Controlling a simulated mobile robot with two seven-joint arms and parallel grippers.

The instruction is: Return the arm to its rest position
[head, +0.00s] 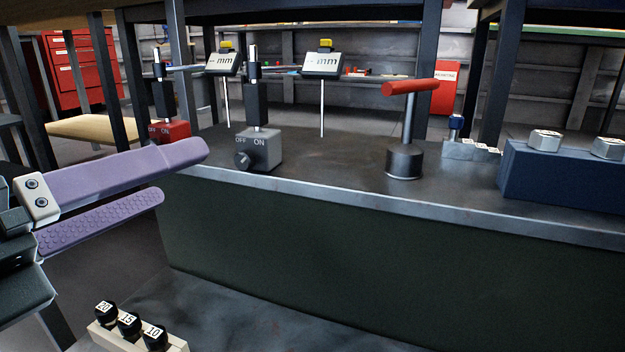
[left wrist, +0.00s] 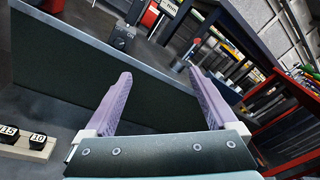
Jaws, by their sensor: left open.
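My left gripper (head: 180,172) comes in from the left in the head view, with two purple fingers, the lower one ribbed. It is in the air in front of the bench's left end and holds nothing. In the left wrist view the two fingers (left wrist: 165,85) stand wide apart with empty space between them. The dark green front of the bench lies beyond the fingers. My right gripper is not in view.
The grey bench top (head: 340,165) bears a grey switch block (head: 262,150), a red switch block (head: 170,131), a red-handled post (head: 404,160) and a blue block (head: 560,178). A low rack (head: 135,340) with knobs labelled 20, 15 and 10 stands below.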

